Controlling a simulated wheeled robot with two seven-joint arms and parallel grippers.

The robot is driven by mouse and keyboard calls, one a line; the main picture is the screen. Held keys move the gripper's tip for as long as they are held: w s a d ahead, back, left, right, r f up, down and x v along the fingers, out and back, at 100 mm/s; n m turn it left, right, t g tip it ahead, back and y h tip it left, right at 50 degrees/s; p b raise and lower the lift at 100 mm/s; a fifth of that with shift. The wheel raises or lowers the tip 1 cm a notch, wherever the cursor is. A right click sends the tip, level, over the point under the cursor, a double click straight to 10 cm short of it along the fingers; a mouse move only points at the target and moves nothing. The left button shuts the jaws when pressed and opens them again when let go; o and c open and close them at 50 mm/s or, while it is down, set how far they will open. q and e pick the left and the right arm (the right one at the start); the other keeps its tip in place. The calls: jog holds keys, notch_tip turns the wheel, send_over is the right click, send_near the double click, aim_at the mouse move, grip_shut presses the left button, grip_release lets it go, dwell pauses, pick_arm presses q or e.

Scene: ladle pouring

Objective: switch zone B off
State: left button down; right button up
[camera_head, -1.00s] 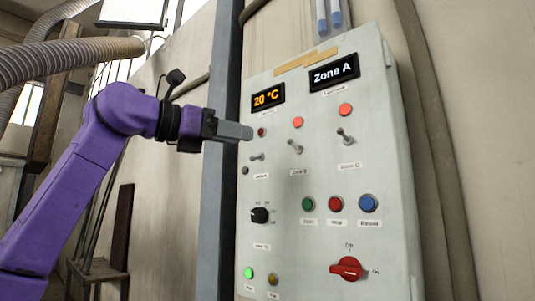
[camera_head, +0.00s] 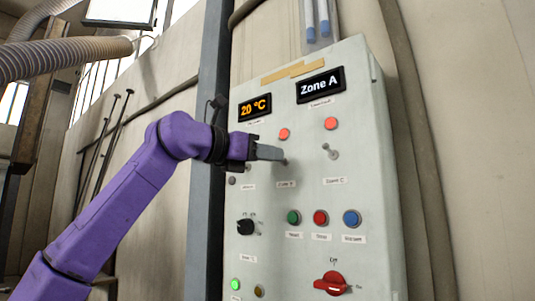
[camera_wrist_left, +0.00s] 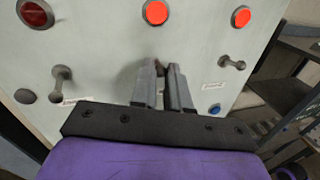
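The Zone B toggle (camera_head: 285,162) is the middle one of three on the grey panel (camera_head: 365,200); it is mostly hidden by my left fingertips, so its lever position does not show. Its label (camera_head: 286,184) is below and a lit red lamp (camera_head: 284,134) above. My left gripper (camera_head: 280,155) is at this toggle. In the left wrist view its two fingers (camera_wrist_left: 163,85) have a narrow gap under the middle red lamp (camera_wrist_left: 155,12). Whether they touch or hold the lever cannot be told. My right gripper is not in view.
The Zone C toggle (camera_head: 331,152) stands to the right, its lever up, with a lit red lamp (camera_head: 331,123). Green (camera_head: 294,217), red (camera_head: 321,217) and blue (camera_head: 352,218) buttons, a black knob (camera_head: 246,227) and a red rotary switch (camera_head: 331,283) are lower. The display reads Zone A (camera_head: 320,85).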

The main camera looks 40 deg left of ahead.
aim_at(269, 171)
pick_arm(q)
jog(key=shift+w+f+m+t+h+b, duration=0.1)
jog(key=shift+f+m+t+h+b, duration=0.45)
jog(key=shift+t+b, duration=0.9)
jog(key=shift+w+f+m+t+h+b, duration=0.1)
jog(key=shift+f+m+t+h+b, duration=0.45)
jog(key=shift+b, duration=1.55)
jog(key=shift+w+f+m+t+h+b, duration=0.1)
jog(key=shift+f+m+t+h+b, duration=0.2)
jog(key=shift+f+t+h+b, duration=0.85)
jog(key=shift+r+b, duration=0.35)
jog(key=shift+b, duration=0.3)
jog(key=c, duration=1.1)
grip_release()
jog(key=shift+s+y, duration=0.1)
jog(key=shift+y, duration=0.25)
jog(key=b+v, duration=0.5)
jog(key=v, duration=0.5)
jog(key=shift+f, duration=0.2)
